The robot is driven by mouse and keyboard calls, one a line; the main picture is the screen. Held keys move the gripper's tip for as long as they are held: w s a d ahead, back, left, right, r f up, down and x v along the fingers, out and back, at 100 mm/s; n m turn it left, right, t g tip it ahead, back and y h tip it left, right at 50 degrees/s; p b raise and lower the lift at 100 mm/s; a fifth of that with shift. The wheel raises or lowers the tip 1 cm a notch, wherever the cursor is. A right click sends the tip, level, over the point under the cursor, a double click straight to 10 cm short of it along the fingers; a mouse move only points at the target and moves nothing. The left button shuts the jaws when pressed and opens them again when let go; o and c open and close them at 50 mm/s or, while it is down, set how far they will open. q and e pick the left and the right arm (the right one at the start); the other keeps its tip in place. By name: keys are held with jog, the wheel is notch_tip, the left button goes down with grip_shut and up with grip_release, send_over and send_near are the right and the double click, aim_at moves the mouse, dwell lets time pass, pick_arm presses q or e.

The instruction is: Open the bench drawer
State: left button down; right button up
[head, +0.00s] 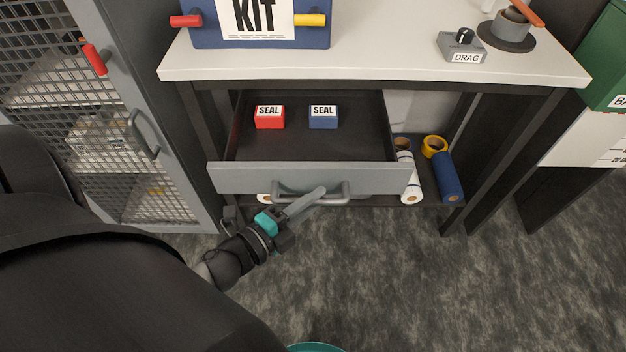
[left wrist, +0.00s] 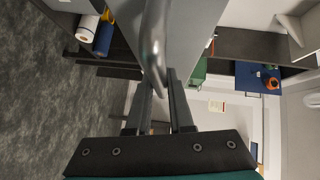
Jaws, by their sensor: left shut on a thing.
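The bench drawer (head: 310,179) is pulled out from under the bench, and its dark inside shows. Its grey front has a bar handle (head: 345,192), which also shows large in the left wrist view (left wrist: 154,45). My left gripper (head: 310,201) is at the middle of the drawer front, shut on the handle. In the left wrist view its two fingers (left wrist: 160,95) lie on either side of the bar. A red SEAL block (head: 270,123) and a blue SEAL block (head: 323,123) sit inside the drawer. My right gripper is not in view.
The white bench top (head: 380,66) carries a blue KIT box (head: 215,39) and a DRAG control box (head: 462,47). Rolls, including a blue one (head: 449,180), lie on the shelf below. A mesh cabinet door (head: 80,120) stands at left.

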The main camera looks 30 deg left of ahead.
pick_arm(q)
jog(key=c, duration=0.8)
grip_release()
jog(key=p+v, duration=0.1)
jog(key=v, duration=1.1)
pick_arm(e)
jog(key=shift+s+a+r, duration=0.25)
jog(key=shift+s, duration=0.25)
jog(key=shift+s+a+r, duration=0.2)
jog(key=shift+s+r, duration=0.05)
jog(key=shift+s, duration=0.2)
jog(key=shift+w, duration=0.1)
